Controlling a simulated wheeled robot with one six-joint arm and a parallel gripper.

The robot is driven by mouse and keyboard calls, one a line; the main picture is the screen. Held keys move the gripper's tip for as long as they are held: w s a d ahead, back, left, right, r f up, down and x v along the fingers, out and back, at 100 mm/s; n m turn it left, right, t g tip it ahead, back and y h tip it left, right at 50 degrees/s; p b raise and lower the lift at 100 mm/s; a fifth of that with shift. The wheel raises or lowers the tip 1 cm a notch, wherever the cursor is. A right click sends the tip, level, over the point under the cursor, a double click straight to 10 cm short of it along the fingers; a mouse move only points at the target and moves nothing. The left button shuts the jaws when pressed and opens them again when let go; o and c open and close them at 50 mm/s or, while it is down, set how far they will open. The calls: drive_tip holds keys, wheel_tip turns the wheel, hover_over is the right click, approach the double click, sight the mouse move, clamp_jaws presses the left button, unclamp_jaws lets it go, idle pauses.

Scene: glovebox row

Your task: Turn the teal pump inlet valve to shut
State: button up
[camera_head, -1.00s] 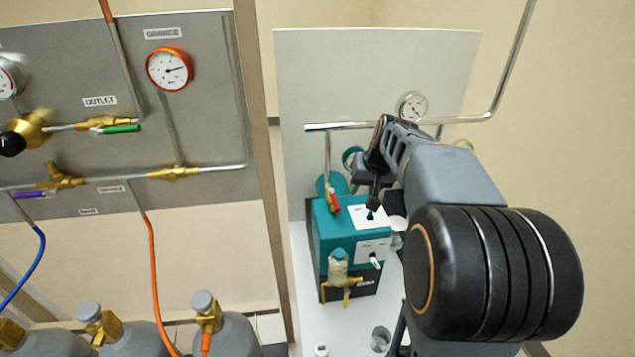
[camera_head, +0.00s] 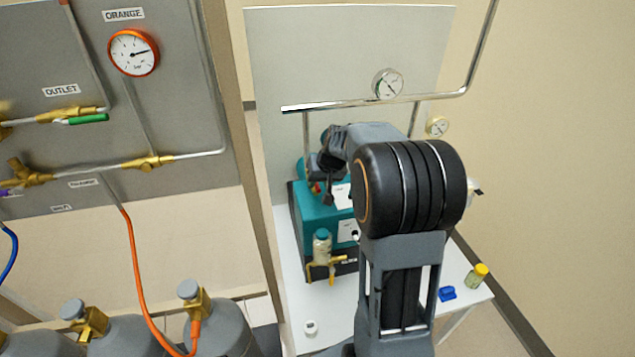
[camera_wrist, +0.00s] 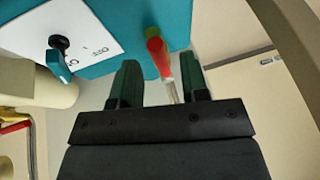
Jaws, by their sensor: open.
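The teal pump (camera_head: 313,213) stands on a white table, partly behind my arm in the head view. A red-tipped valve handle (camera_head: 316,188) on its inlet pipe is mostly hidden behind my gripper (camera_head: 328,185). In the wrist view the red part and pale metal stem of the valve (camera_wrist: 158,57) lie between the two dark green fingers of my gripper (camera_wrist: 160,82). The fingers are apart. The right finger is close beside the stem; I cannot tell whether they touch. The pump's teal face (camera_wrist: 120,62) fills the top left.
A white label with a black and teal switch (camera_wrist: 58,50) is on the pump, left of my fingers. A glass jar with brass fittings (camera_head: 322,248) stands at the pump's front. A metal pipe (camera_head: 380,101) with gauges runs above. Gas cylinders (camera_head: 222,325) stand at left.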

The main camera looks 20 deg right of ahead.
drive_tip(key=shift+w+f, duration=0.2)
drive_tip(key=shift+f, duration=0.25)
drive_tip(key=shift+c, duration=0.3)
clamp_jaws()
drive_tip(key=shift+a, duration=0.1)
